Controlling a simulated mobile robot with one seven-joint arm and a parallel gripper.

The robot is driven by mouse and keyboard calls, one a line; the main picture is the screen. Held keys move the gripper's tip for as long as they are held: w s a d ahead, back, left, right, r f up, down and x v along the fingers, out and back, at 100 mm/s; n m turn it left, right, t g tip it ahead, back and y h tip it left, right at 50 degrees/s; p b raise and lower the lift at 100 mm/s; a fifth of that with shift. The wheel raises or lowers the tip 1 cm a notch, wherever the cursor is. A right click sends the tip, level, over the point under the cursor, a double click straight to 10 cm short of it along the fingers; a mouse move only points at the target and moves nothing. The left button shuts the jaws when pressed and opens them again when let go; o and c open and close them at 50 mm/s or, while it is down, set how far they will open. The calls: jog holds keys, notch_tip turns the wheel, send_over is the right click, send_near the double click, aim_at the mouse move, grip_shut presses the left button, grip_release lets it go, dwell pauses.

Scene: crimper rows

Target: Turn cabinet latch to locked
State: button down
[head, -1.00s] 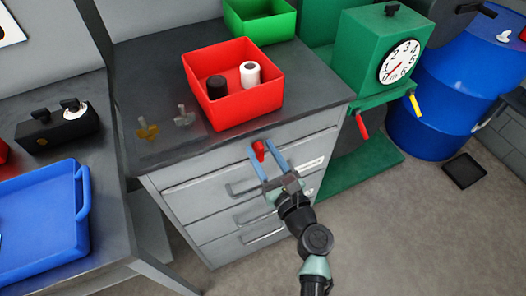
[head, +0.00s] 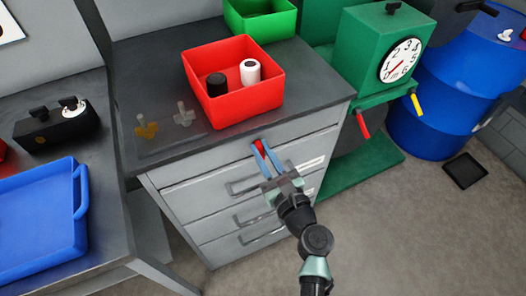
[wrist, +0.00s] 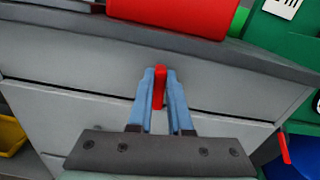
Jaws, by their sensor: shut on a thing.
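The cabinet latch is a small red handle (wrist: 158,88) on the front of the grey drawer cabinet (head: 185,172), near its top edge. It also shows in the head view (head: 259,146), partly covered by the fingers. In the wrist view it stands about upright. My gripper (wrist: 157,92) has its two blue fingers closed on the red latch, one on each side. In the head view my gripper (head: 264,155) reaches the cabinet front from below.
A red bin (head: 245,112) with a black and a white cylinder stands on the cabinet top above the latch. A green machine with a dial (head: 400,62) and a blue barrel (head: 435,110) stand at right. A blue tray (head: 40,225) lies on the left bench. Drawer handles (head: 245,188) stick out below.

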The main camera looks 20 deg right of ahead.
jog(key=shift+a+f+n+b, duration=0.2)
jog(key=shift+f+n+b, duration=0.1)
jog(key=shift+n+b, duration=2.05)
jog(key=shift+a+f+n+b, duration=0.25)
jog(key=shift+n+b, duration=1.2)
jog(key=shift+n, duration=1.65)
jog(key=shift+a+f+n+b, duration=0.2)
jog(key=shift+f+n+b, duration=0.1)
jog(key=shift+n+b, duration=2.05)
jog(key=shift+n+p, duration=0.35)
jog(key=shift+n, duration=0.25)
jog(key=c, duration=0.8)
grip_release()
jog(key=shift+c, duration=0.2)
jog(key=shift+s, duration=0.1)
jog(key=s+b, duration=0.1)
jog(key=s, duration=1.1)
jog(key=shift+s+d, duration=0.2)
jog(key=shift+s, duration=0.2)
